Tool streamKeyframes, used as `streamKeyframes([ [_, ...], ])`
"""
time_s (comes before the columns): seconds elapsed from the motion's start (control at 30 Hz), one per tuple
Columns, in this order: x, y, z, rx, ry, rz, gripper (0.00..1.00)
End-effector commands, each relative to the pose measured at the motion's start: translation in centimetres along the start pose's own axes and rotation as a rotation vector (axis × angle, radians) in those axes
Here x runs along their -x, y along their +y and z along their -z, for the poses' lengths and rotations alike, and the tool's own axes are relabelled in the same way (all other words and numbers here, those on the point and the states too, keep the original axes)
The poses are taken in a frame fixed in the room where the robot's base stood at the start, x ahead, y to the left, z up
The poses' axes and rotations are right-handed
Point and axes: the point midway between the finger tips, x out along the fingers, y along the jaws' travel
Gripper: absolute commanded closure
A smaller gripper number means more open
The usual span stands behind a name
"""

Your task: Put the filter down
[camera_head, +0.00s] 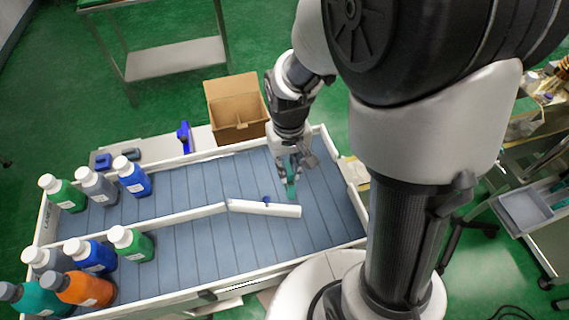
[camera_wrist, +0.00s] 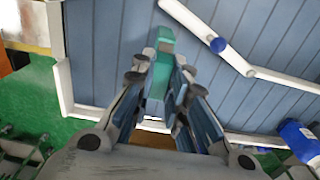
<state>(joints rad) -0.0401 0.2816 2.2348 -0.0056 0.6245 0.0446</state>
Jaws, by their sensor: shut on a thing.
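The filter (camera_head: 291,188) looks like a narrow teal-green block. My gripper (camera_head: 291,163) is shut on it and holds it above the right part of the grey-blue slatted conveyor (camera_head: 320,183). In the wrist view the filter (camera_wrist: 162,72) sits between the two fingers of my gripper (camera_wrist: 162,68), with its far end sticking out past the fingertips. The conveyor surface (camera_wrist: 110,50) lies behind it. I cannot tell whether the filter touches the conveyor. Part of the filter is hidden by the fingers.
A white divider rail (camera_head: 264,208) with a blue knob crosses the conveyor close by. Several coloured bottles (camera_head: 85,290) stand in two lanes at the left. An open cardboard box (camera_head: 236,110) stands behind the conveyor. The conveyor's middle is clear.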

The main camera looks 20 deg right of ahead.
Motion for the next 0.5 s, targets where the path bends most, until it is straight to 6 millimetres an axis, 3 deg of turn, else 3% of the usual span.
streamKeyframes([
  [0.33,-4.2,0.0,-0.1,0.000,-0.004,0.000,1.00],
  [0.5,-4.4,0.0,0.0,0.000,0.000,0.000,1.00],
])
